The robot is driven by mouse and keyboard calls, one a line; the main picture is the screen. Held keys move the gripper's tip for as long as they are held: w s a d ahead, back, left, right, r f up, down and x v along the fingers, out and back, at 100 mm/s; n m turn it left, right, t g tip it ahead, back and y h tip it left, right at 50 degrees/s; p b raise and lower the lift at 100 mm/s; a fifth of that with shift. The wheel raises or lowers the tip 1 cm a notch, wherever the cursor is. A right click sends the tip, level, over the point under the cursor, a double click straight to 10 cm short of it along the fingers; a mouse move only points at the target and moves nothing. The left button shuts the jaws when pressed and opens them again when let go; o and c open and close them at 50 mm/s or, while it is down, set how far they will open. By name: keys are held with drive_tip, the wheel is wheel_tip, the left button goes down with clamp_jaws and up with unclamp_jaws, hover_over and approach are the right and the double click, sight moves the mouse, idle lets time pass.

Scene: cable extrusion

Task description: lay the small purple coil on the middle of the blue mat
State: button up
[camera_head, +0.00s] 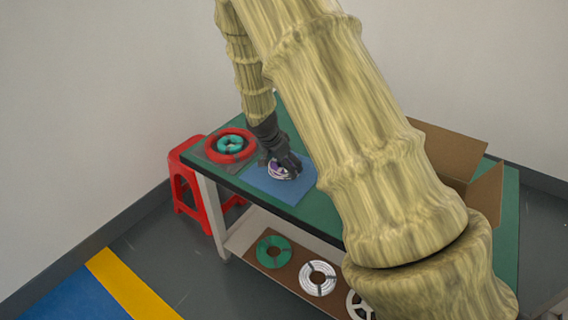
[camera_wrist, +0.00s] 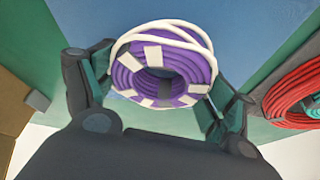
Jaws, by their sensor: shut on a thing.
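The small purple coil (camera_wrist: 168,84), bound with white straps, is between the fingers of my gripper (camera_wrist: 156,106) in the wrist view. My gripper is shut on it. In the head view the coil (camera_head: 279,170) is seen partly behind my gripper (camera_head: 282,165), over the blue mat (camera_head: 290,192). In the wrist view the blue mat (camera_wrist: 150,12) lies beyond the coil. Whether the coil touches the mat I cannot tell.
A red coil (camera_head: 211,147) with a green coil (camera_head: 229,144) inside it lies on a grey mat to the left. An open cardboard box (camera_head: 448,150) stands to the right. The green table (camera_head: 318,217) has a lower shelf with more coils (camera_head: 273,251). A red stool (camera_head: 185,178) stands at left.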

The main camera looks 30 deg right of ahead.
drive_tip(key=o, duration=0.9)
drive_tip(key=shift+f, duration=0.1)
drive_tip(key=shift+o, duration=0.2)
drive_tip(key=v, duration=1.2)
drive_tip(key=shift+r+b, duration=0.2)
drive_tip(key=shift+b, duration=0.1)
drive_tip(key=shift+s, duration=0.1)
